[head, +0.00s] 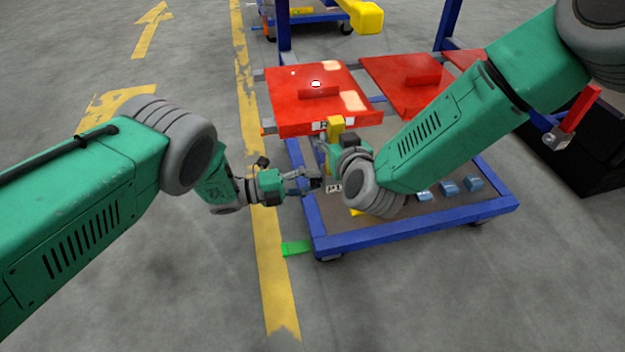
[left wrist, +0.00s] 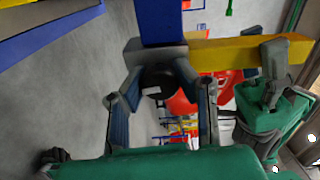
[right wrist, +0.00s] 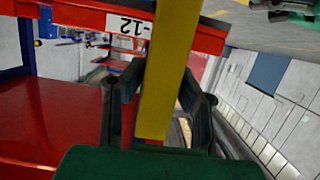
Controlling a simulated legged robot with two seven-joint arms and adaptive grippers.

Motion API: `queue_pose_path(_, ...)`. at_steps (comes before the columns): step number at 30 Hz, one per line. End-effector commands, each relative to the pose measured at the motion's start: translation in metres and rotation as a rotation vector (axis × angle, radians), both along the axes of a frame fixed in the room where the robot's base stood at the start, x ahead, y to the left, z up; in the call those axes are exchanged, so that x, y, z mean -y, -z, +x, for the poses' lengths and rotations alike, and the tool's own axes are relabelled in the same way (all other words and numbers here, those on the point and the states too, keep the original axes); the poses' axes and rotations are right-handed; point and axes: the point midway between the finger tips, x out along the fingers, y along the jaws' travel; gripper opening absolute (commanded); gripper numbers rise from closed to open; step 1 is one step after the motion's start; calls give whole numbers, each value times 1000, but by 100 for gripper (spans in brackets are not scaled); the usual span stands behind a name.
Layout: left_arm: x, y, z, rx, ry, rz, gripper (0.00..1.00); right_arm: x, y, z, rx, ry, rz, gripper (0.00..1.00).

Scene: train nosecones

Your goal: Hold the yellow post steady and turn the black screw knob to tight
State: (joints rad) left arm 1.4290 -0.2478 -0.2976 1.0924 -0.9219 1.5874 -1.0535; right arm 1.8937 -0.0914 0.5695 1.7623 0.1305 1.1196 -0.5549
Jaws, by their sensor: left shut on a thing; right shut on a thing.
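The yellow post (head: 336,127) stands upright at the front edge of the near red panel. It crosses the left wrist view (left wrist: 225,52) sideways and runs between my right fingers in the right wrist view (right wrist: 166,70). My right gripper (right wrist: 160,95) is shut on the post. The black screw knob (left wrist: 158,78) sits at the end of the post, beside a grey collar and a blue bar. My left gripper (left wrist: 160,92) is shut on the knob, one finger on each side. In the head view, my left gripper (head: 308,182) hides the knob.
The near red panel (head: 283,102) and another red panel (head: 400,88) lie on a blue-framed cart (head: 420,232). Several blue blocks (head: 448,188) sit on its lower deck. A green tab (head: 296,249) sticks out at its front left corner.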

Motion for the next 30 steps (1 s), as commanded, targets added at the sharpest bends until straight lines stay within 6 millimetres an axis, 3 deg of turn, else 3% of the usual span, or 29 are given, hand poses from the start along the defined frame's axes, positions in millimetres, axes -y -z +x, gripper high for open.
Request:
queue_pose_path(24,-3,6,-2,99,-6,47,0,0,-1,0,2,0,1,0)
queue_pose_path(25,-3,6,-2,99,-6,47,35,0,-1,0,2,0,1,0)
queue_pose_path(26,-3,6,-2,100,-5,46,46,0,-1,0,2,0,1,0)
queue_pose_path(30,-2,3,-1,103,-3,43,50,0,-1,0,2,0,1,0)
